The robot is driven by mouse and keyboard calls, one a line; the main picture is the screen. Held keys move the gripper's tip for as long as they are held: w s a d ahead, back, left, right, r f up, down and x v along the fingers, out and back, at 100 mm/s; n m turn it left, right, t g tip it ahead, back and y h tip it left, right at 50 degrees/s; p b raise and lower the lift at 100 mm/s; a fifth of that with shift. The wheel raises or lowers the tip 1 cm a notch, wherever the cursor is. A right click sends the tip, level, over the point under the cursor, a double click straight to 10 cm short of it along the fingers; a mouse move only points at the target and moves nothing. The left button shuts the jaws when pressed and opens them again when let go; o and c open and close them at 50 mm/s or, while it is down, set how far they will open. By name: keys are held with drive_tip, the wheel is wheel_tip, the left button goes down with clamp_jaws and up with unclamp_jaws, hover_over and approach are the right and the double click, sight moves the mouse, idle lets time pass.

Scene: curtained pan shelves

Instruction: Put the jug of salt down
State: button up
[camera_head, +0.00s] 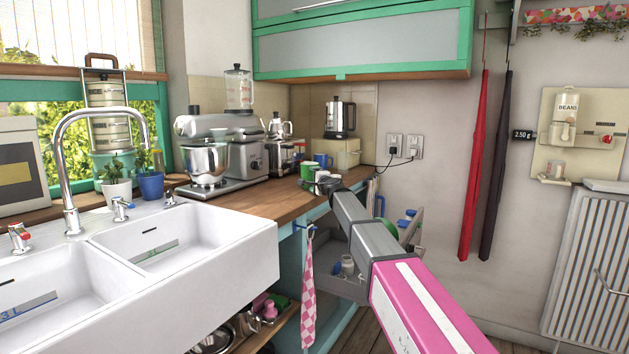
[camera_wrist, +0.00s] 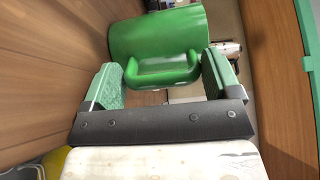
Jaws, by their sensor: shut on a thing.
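The green jug (camera_head: 309,172) shows small at the right end of the wooden counter in the head view. In the wrist view the same green jug (camera_wrist: 160,34) has a rounded body and a loop handle facing me. My gripper (camera_wrist: 162,76) has its two green-padded fingers on either side of that handle and is shut on it. In the head view my gripper (camera_head: 326,184) is at the counter's right edge beside the jug. I cannot tell whether the jug's base touches the counter. Its contents are hidden.
The wooden counter (camera_head: 262,202) is bare in front of the mixer (camera_head: 208,160). The white sink (camera_head: 180,250) is at the left. A checked towel (camera_head: 309,290) hangs below the counter edge.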

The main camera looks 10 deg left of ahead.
drive_tip(key=o, duration=1.2)
drive_tip(key=shift+o, duration=0.2)
drive_tip(key=v, duration=1.1)
drive_tip(key=shift+w, duration=0.1)
clamp_jaws()
idle(0.4)
